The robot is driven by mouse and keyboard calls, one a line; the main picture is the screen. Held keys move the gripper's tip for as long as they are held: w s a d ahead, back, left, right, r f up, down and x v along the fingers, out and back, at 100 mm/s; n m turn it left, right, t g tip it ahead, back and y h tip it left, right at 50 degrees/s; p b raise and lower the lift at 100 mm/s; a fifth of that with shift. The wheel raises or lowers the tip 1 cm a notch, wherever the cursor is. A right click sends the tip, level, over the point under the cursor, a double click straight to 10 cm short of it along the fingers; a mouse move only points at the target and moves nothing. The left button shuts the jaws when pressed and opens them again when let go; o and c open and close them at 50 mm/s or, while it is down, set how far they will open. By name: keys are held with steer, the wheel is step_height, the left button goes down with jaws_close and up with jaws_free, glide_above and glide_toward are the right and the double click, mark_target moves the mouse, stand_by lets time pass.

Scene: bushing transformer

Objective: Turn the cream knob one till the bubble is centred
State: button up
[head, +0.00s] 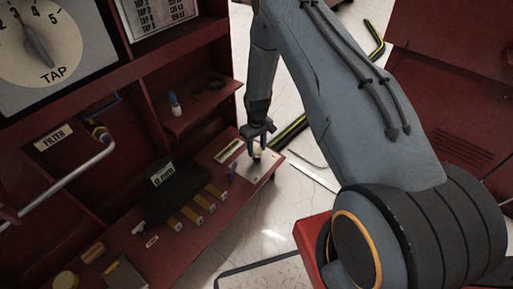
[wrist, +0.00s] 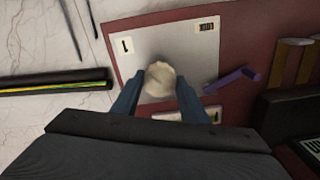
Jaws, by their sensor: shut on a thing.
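The cream knob (wrist: 160,78) stands on a pale grey plate (wrist: 190,57) marked with a "1" in the wrist view. My gripper (wrist: 158,88) has its two blue fingers on either side of the knob, shut on it. In the head view my gripper (head: 256,149) points down at the shelf's right end, with the cream knob (head: 257,154) between its fingers. A pale strip in a light frame (head: 228,150), perhaps the bubble level, lies left of the plate. It shows partly in the wrist view (wrist: 190,114), behind my gripper. I cannot make out a bubble.
A purple lever (wrist: 232,82) stands close right of the plate. A black block with a "0 mm" sign (head: 162,174) and several yellow-ended bars (head: 197,202) lie farther left on the red shelf. A black-and-yellow bar (wrist: 55,84) lies on the floor beyond.

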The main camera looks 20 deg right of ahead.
mark_target(257, 150)
steer(key=n, duration=0.5)
steer(key=shift+s+n+p, duration=0.15)
steer(key=shift+n+p, duration=0.15)
steer(key=shift+p, duration=0.05)
steer(key=n, duration=0.4)
steer(key=shift+n, duration=0.3)
steer(key=o, duration=1.1)
step_height(257, 150, up, 8)
steer(key=shift+f+p, duration=0.1)
steer(key=shift+p, duration=0.9)
